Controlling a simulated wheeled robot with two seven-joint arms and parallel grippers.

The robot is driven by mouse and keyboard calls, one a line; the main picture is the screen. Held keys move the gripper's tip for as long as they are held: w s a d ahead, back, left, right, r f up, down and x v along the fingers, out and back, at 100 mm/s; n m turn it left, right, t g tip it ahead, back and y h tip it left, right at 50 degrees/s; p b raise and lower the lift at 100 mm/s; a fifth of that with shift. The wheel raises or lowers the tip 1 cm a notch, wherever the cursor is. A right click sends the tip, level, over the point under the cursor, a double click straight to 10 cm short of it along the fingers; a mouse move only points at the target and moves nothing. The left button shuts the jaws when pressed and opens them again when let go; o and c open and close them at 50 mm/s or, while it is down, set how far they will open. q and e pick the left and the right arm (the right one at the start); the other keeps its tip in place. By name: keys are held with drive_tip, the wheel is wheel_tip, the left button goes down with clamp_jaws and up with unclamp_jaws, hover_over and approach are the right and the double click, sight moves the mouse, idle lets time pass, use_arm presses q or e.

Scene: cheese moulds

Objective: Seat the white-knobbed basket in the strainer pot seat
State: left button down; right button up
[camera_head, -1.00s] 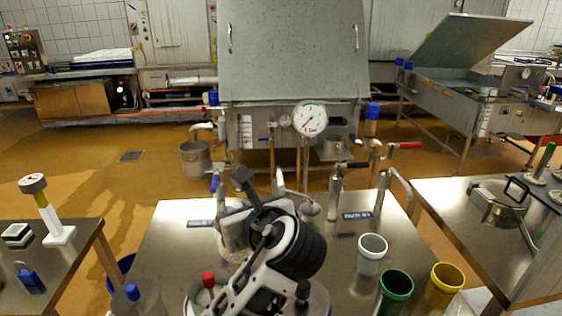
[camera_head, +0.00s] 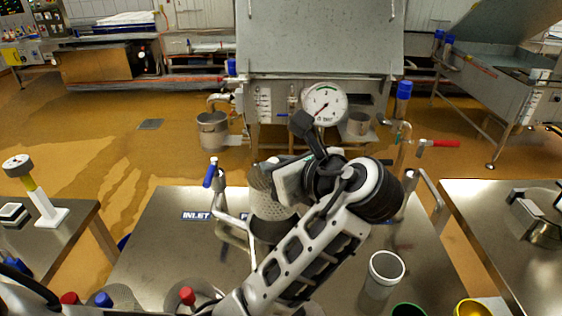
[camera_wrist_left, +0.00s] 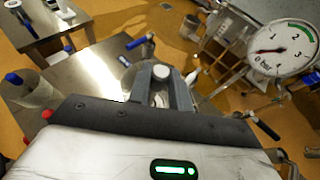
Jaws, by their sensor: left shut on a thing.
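The white-knobbed basket (camera_head: 266,197) is a perforated metal cylinder. It hangs upright, or nearly so, under my left gripper (camera_head: 277,172). In the left wrist view the white knob (camera_wrist_left: 161,72) sits between the two dark fingers of my left gripper (camera_wrist_left: 161,80), which are shut on it. The strainer pot seat (camera_head: 270,232) appears as a dark round pot on the steel table, directly below the basket in the picture. The basket overlaps its mouth, so I cannot tell whether it is inside or above. My right gripper is out of view.
A blue-handled pipe (camera_head: 213,180) stands left of the pot, by the INLET label (camera_head: 197,215). A red-knobbed item (camera_head: 187,297) is at the near edge. White (camera_head: 386,267) and yellow (camera_head: 474,308) cups stand right. A pressure gauge (camera_head: 324,104) rises behind.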

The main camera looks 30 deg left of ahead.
use_arm(q)
drive_tip(key=shift+f, duration=0.9)
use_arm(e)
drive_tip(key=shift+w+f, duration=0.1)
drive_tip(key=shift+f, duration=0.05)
use_arm(q)
drive_tip(key=shift+f+b, duration=0.45)
drive_tip(key=shift+f, duration=1.45)
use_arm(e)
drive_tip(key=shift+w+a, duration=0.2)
use_arm(q)
drive_tip(key=shift+f, duration=0.1)
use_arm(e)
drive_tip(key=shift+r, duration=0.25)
use_arm(q)
drive_tip(key=shift+p, duration=0.45)
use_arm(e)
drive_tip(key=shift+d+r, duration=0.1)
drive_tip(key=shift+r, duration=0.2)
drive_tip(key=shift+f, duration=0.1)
